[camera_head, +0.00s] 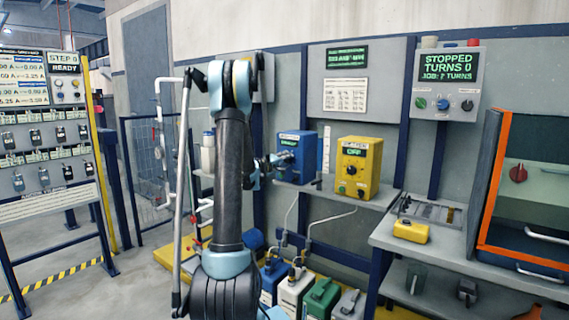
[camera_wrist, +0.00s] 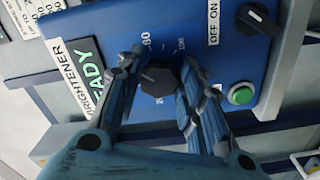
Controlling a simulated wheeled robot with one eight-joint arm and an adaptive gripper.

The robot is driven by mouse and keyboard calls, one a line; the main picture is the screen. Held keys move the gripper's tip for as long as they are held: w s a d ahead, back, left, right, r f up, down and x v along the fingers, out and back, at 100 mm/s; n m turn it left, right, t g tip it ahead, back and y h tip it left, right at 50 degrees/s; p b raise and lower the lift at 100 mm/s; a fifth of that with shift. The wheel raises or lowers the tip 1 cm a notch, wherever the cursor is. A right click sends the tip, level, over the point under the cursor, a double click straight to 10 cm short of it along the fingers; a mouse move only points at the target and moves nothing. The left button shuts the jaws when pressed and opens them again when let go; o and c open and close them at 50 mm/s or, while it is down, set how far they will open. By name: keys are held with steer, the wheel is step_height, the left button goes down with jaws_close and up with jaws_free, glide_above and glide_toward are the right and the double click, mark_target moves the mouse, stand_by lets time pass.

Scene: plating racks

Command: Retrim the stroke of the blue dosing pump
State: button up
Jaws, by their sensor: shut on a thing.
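The blue dosing pump (camera_head: 309,150) stands on a wall shelf in the head view, left of a yellow pump (camera_head: 359,166). Its blue face (camera_wrist: 215,25) fills the upper wrist view, with a BRIGHTENER label and a green display ending in "EADY". My gripper (camera_head: 277,160) is at the front of the blue pump. In the wrist view my gripper (camera_wrist: 160,72) is shut on the black stroke knob (camera_wrist: 158,78), one finger on each side. Scale marks show around the knob. An OFF/ON switch (camera_wrist: 257,26) and a green button (camera_wrist: 241,94) sit to the right, clear of the fingers.
The yellow pump's display reads OFF. A wall control box (camera_head: 445,80) reads STOPPED, TURNS 0. Several containers (camera_head: 322,298) stand below the shelf, with tubes (camera_head: 309,228) rising. A bench (camera_head: 390,235) with a yellow item (camera_head: 411,231) is at right. A status board (camera_head: 40,110) stands at left.

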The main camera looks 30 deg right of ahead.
steer(key=shift+s+a+f, duration=0.1)
steer(key=o, duration=1.1)
steer(key=shift+f, duration=0.15)
steer(key=shift+c, duration=0.2)
steer(key=v, duration=1.2)
